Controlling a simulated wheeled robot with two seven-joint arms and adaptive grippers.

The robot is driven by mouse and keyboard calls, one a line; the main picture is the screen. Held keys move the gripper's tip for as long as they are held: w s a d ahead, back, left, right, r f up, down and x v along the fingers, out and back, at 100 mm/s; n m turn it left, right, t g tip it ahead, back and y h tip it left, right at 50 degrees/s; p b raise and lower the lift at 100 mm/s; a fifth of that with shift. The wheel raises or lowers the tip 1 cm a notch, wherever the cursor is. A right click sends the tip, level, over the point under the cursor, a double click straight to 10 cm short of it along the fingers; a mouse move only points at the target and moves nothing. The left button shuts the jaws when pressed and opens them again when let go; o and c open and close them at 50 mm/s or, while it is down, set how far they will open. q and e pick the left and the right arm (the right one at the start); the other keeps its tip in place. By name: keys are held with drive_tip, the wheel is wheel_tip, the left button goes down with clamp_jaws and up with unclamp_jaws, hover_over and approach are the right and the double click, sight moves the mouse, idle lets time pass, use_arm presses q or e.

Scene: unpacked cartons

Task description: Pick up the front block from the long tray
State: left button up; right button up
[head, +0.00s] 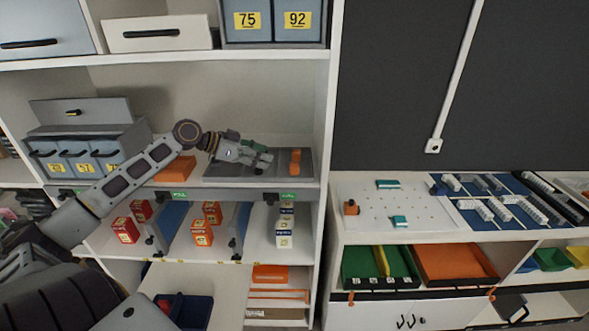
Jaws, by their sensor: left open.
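The long grey tray (290,177) lies on the middle shelf of the white rack. An orange block (295,161) stands at its right end. A green block (256,144) shows behind my left gripper, partly hidden by it. My left gripper (264,158) is open over the tray, its fingers pointing right, between the tray's left part and the orange block. It is apart from the orange block in the picture; I cannot tell whether it touches the green one. The gripper and arm hide part of the tray. My right gripper is not in view.
An orange piece (176,169) lies left of the tray, partly behind my arm. Grey-blue bins (85,155) stand farther left. The rack's upright (325,130) closes off the right side. Small boxes (202,233) fill the shelf below. A white pegboard (375,208) lies on the right counter.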

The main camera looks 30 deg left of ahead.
sight(292, 165)
use_arm(q)
drive_tip(key=shift+x, duration=1.9)
drive_tip(key=shift+b+x, duration=0.35)
drive_tip(key=shift+x, duration=0.45)
drive_tip(key=shift+w+d+f+b, duration=0.25)
drive_tip(key=shift+w+f+b, duration=0.05)
drive_tip(key=shift+w+b, duration=0.1)
drive_tip(key=shift+w+f, duration=0.25)
drive_tip(key=shift+w+d+f, duration=0.1)
drive_tip(key=shift+w+d, duration=0.05)
drive_tip(key=shift+w, duration=0.05)
drive_tip(key=shift+w+d+f, duration=0.25)
drive_tip(key=shift+w+d, duration=0.3)
drive_tip(key=shift+d, duration=0.05)
drive_tip(key=shift+p+x, duration=0.45)
drive_tip(key=shift+x, duration=0.95)
